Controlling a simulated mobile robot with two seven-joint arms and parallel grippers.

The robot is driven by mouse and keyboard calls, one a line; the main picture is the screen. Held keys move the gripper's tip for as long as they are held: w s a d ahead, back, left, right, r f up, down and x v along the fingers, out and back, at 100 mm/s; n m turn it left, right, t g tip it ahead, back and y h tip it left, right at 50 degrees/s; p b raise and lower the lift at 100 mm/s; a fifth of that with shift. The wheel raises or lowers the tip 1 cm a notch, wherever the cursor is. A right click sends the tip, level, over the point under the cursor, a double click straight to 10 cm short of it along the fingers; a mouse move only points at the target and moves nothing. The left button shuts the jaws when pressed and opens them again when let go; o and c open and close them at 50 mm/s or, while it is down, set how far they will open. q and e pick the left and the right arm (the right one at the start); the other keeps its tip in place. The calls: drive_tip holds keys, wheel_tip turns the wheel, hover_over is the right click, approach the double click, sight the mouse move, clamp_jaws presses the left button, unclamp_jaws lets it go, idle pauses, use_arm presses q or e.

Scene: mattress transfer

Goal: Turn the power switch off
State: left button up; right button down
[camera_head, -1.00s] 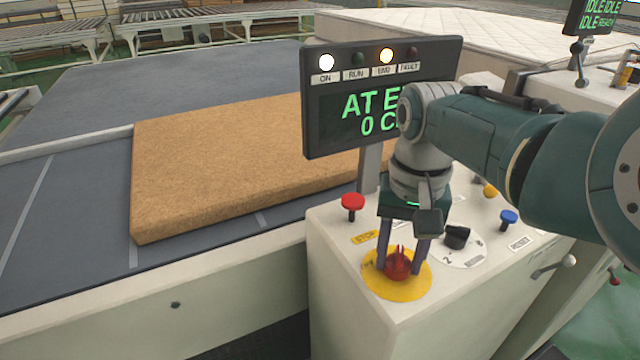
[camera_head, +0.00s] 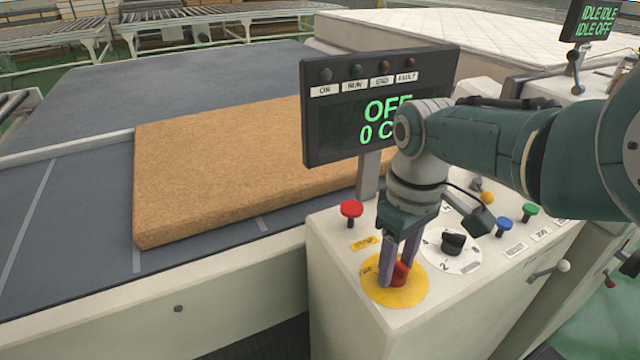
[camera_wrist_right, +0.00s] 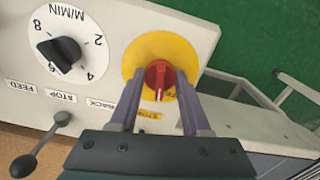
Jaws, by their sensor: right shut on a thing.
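The red power switch (camera_head: 400,272) sits on a round yellow plate (camera_head: 408,294) at the front of the white control console. My right gripper (camera_head: 395,270) points down at it, its two fingers shut on the red knob. In the right wrist view the knob (camera_wrist_right: 160,78) is between the fingertips (camera_wrist_right: 157,102), with a white mark on its handle. The display (camera_head: 335,125) above the console reads "OFF" with "0 C" partly hidden by my right arm, and its indicator lamps are all dark. My left gripper is not in view.
A brown slab (camera_head: 220,170) lies on the grey conveyor (camera_head: 60,225).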

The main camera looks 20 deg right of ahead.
drive_tip(key=n, duration=0.3)
drive_tip(key=shift+n, duration=2.1)
drive_tip(key=shift+c, duration=1.8)
unclamp_jaws()
